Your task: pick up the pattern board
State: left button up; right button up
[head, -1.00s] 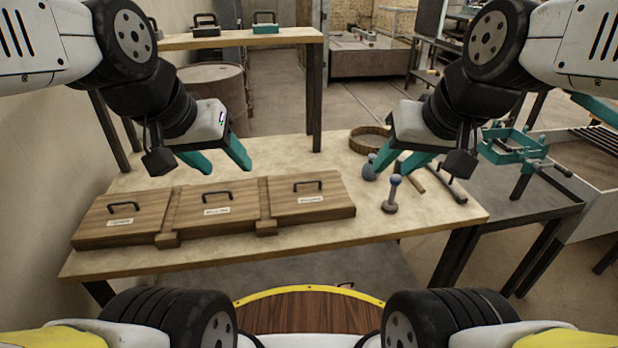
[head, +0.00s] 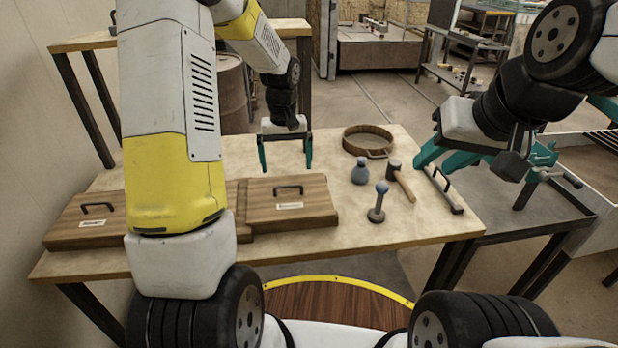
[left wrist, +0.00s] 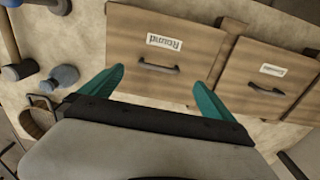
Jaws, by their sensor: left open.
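Wooden pattern boards with dark handles and white labels lie in a row on the table. The right board (head: 292,208) and left board (head: 85,220) show in the head view; my left arm hides most of the middle one. My left gripper (head: 286,168) is open and empty, above the table just behind the right board. In the left wrist view, the right board (left wrist: 200,40) lies ahead of the open fingers (left wrist: 158,86), its label seeming to read "Round". Its handle (left wrist: 158,66) is between the fingers in the picture, not gripped. My right gripper (head: 440,160) is open and empty at the table's right.
A round wooden ring (head: 368,134), a grey-blue bulb-shaped tool (head: 360,172), a mallet (head: 402,182), a blue-knobbed tool (head: 378,204) and a dark-handled bar (head: 443,190) lie right of the boards.

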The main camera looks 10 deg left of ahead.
aim_at(288, 185)
pick_arm(q)
jog(key=shift+w+d+f, duration=0.1)
jog(key=shift+w+f, duration=0.15)
jog(key=shift+f, duration=0.25)
jog(key=shift+w+d+f, duration=0.1)
jog(key=shift+w+f, duration=0.1)
jog(key=shift+f, duration=0.25)
jog(key=f, duration=0.7)
jog(key=shift+a+f, duration=0.15)
jog(key=shift+a, duration=0.1)
jog(key=c, duration=1)
jog(key=shift+c, duration=0.7)
